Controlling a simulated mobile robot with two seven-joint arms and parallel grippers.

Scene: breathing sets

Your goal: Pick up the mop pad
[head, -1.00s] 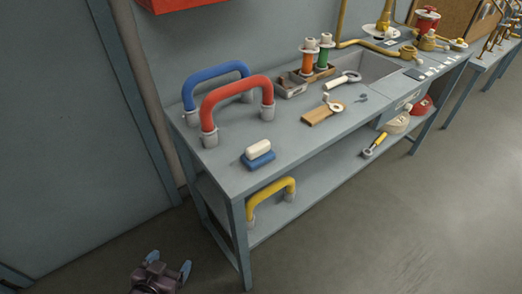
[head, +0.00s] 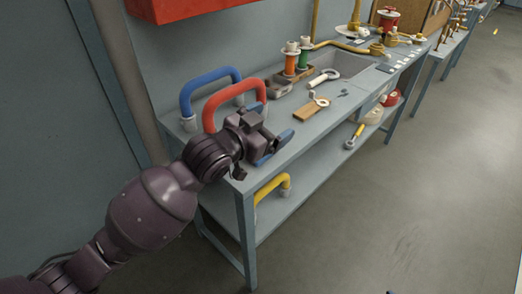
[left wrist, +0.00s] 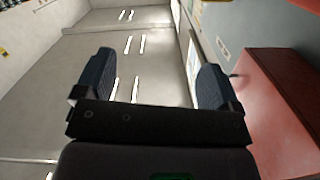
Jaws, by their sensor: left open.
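My left gripper (head: 274,149) reaches in from the left over the near end of the grey bench (head: 305,150). Its blue-tipped fingers are apart. The left wrist view shows the open fingers (left wrist: 153,72) with nothing between them. The small white-on-blue block, which may be the mop pad, lay on the bench near this end. It is now hidden behind my left gripper and wrist, so I cannot tell its distance from the fingers. My right gripper is not in view.
A red hose (head: 231,97) and a blue hose (head: 209,83) arch up beside my gripper. A wooden block (head: 311,112) lies farther along the bench. A yellow hose (head: 272,186) is on the lower shelf. A red cabinet (head: 185,8) hangs above. The floor at right is clear.

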